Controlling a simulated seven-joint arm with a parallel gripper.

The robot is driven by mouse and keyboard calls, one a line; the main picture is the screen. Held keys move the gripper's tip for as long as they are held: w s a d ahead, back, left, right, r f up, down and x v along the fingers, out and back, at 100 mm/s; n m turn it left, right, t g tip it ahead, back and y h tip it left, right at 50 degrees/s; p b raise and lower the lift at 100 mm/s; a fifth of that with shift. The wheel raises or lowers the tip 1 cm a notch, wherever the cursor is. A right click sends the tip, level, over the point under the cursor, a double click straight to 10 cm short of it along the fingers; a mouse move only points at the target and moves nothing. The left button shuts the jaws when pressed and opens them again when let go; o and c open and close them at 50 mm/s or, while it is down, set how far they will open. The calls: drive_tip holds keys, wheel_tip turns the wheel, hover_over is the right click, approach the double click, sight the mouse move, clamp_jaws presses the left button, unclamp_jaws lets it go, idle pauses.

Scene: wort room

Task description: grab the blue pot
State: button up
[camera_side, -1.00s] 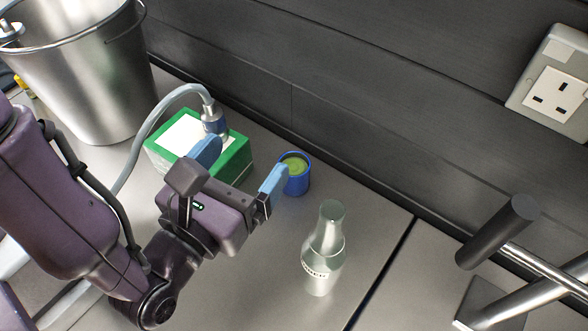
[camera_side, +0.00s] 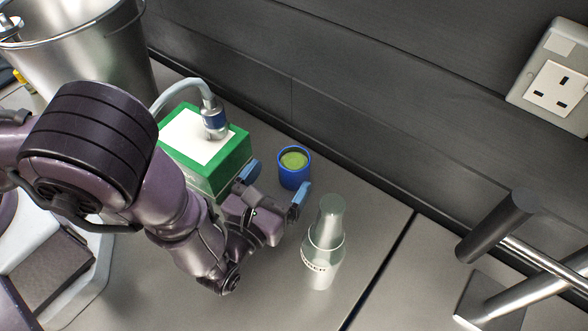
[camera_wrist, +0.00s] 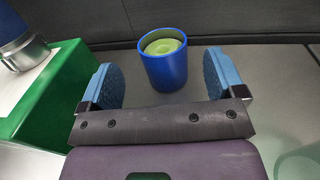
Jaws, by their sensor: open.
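The blue pot (camera_side: 293,178), with a green top inside its rim, stands upright on the grey worktop near the back wall. My gripper (camera_side: 274,180) is low over the worktop, just in front of the pot. Its two blue fingers are spread apart and empty. In the wrist view the pot (camera_wrist: 166,70) stands ahead of the gap between the fingers (camera_wrist: 162,82), roughly centred. The pot seems to be at or just past the fingertips, and neither finger visibly touches it.
A green box (camera_side: 232,156) with a white top and a hose fitting (camera_side: 214,119) stands close to the left. A glass bottle (camera_side: 324,255) stands to the right. A metal bucket (camera_side: 95,50) is at the back left, and a metal pipe with a black handle (camera_side: 497,229) is at the right.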

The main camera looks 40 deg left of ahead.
sight(286, 171)
drive_tip(key=w, duration=0.5)
drive_tip(key=shift+w+a+f, duration=0.15)
drive_tip(key=shift+w+a, duration=0.2)
drive_tip(key=shift+a, duration=0.05)
drive_tip(key=c, duration=1.1)
